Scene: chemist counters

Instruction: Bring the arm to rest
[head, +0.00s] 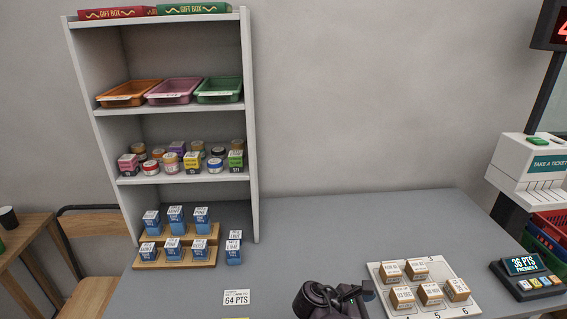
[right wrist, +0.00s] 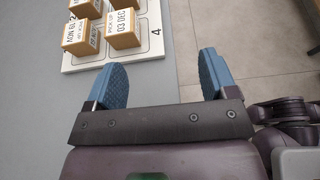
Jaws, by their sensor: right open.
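My right gripper (right wrist: 162,78) shows in the right wrist view with its two blue fingers wide apart and nothing between them. The grey counter edge and the floor lie below it. The white numbered tray (right wrist: 151,50) with tan labelled boxes (right wrist: 122,28) is just beyond the fingertips, apart from them. In the head view part of my dark right arm (head: 328,302) shows at the bottom, left of the tray (head: 378,279); the fingers are mostly hidden there. My left gripper is not in view.
A shelf unit (head: 252,130) with trays, jars and gift boxes stands at the back left. Blue boxes (head: 172,249) stand on a wooden stepped rack. A points display (head: 525,265) and ticket dispenser (head: 530,170) are at the right. The counter's middle (head: 340,230) is clear.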

